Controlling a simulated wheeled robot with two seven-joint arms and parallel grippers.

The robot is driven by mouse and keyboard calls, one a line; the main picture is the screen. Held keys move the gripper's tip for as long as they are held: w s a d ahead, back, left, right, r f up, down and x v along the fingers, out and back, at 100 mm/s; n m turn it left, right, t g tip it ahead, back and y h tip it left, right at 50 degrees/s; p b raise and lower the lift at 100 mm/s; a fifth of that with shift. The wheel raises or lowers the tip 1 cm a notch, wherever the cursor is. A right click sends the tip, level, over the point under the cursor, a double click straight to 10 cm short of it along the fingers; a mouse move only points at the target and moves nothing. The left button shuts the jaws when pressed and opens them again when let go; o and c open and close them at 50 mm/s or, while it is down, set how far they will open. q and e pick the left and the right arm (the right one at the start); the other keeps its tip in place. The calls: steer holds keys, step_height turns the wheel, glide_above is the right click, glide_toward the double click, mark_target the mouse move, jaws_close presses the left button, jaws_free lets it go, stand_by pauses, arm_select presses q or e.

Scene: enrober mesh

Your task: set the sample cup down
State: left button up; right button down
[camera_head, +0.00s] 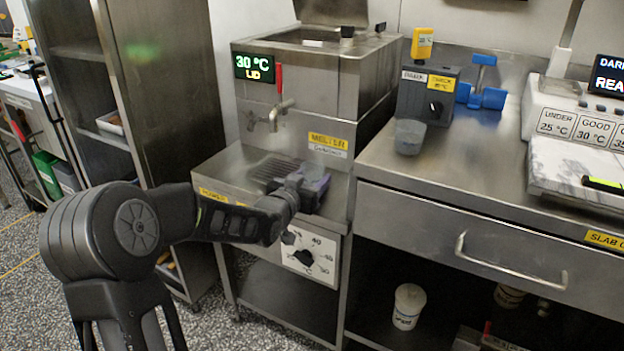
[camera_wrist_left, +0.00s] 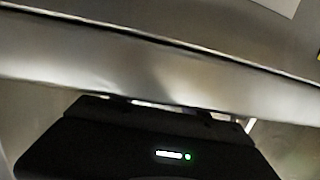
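A small grey, see-through cup (camera_head: 409,136), which looks like the sample cup, stands upright on the steel bench in front of a dark box. No gripper touches it. My left gripper (camera_head: 312,187) is low over the front of the melter, beside the dark drip grate and below the tap, well to the left of the cup. Its fingertips are hard to make out, and I cannot tell if they are open or shut. The left wrist view shows the dark gripper body (camera_wrist_left: 150,145) close to a steel edge, with no cup visible. My right gripper is not in view.
The melter (camera_head: 300,80) has a tap (camera_head: 275,112) with a red handle. The dark box (camera_head: 425,95) and a blue stand (camera_head: 482,90) are at the bench's back. A white scale-like unit with a marble slab (camera_head: 580,165) is at right. The bench (camera_head: 470,155) is clear between.

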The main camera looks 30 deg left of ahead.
arm_select(q)
steer(key=o, duration=0.3)
steer(key=shift+r, duration=0.15)
steer(key=shift+r+p, duration=0.15)
steer(key=shift+p, duration=0.15)
steer(key=s, duration=0.4)
steer(key=s+r+p, duration=0.1)
steer(key=s, duration=0.3)
steer(key=s+d, duration=0.1)
steer(key=s, duration=0.2)
steer(key=shift+s+d+r, duration=0.1)
steer(key=shift+s+r, duration=0.2)
steer(key=shift+s, duration=0.1)
